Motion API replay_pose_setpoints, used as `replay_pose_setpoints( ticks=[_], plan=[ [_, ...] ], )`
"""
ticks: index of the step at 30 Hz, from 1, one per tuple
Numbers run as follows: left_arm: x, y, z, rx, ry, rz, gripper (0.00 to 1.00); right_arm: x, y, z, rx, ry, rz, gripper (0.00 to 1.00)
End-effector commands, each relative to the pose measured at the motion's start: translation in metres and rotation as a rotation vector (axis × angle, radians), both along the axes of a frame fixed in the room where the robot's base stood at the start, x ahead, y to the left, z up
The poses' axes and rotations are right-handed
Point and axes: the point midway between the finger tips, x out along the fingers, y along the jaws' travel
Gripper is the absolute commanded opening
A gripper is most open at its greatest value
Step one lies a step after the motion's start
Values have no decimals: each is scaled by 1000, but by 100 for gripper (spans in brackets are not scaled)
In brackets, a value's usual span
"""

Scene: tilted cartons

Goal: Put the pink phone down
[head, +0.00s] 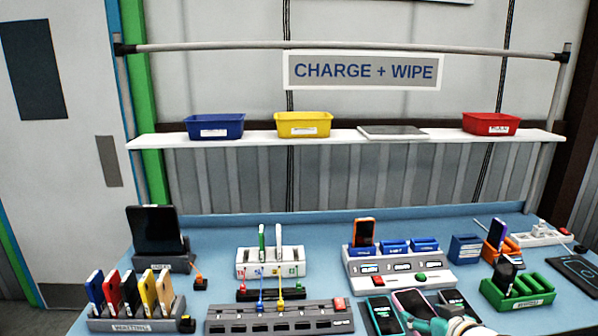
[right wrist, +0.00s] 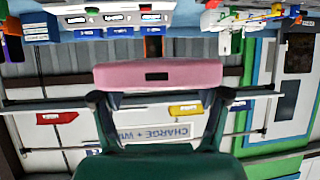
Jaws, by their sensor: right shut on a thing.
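The pink phone (head: 411,301) is at the front of the table in the head view, its dark screen facing up and towards the camera. In the right wrist view the pink phone (right wrist: 158,74) spans between the two dark fingers. My right gripper (right wrist: 162,97) is shut on it. In the head view the right gripper (head: 440,322) is at the bottom edge, its teal and white parts overlapping the phone's near end. I cannot tell whether the phone touches the surface below. My left gripper is not in view.
A teal-edged phone (head: 383,315) lies left of the pink phone, and another dark phone (head: 456,303) lies right of it. Behind is a grey charging dock (head: 398,273) with an orange phone (head: 363,232). A green rack (head: 518,293) stands right; a grey slotted strip (head: 279,318) stands left.

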Motion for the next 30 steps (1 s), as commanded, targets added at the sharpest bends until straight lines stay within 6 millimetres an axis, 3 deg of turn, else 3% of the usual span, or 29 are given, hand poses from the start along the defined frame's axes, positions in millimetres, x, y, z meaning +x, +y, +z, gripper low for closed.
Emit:
replay_pose_setpoints(
  ticks=[9,14,19,22,27,30],
  plan=[
    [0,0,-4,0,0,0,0,-30,106,-61,-3,8,69,32],
    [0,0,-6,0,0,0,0,-51,141,-89,-5,8,43,32],
    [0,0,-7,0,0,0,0,-67,139,-111,-6,7,-54,32],
    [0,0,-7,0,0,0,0,-76,118,-122,-5,6,-139,32],
    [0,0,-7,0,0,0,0,-79,79,-119,-4,-1,-230,32],
    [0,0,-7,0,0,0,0,-76,74,-114,-3,-1,-212,32]
  ],
)
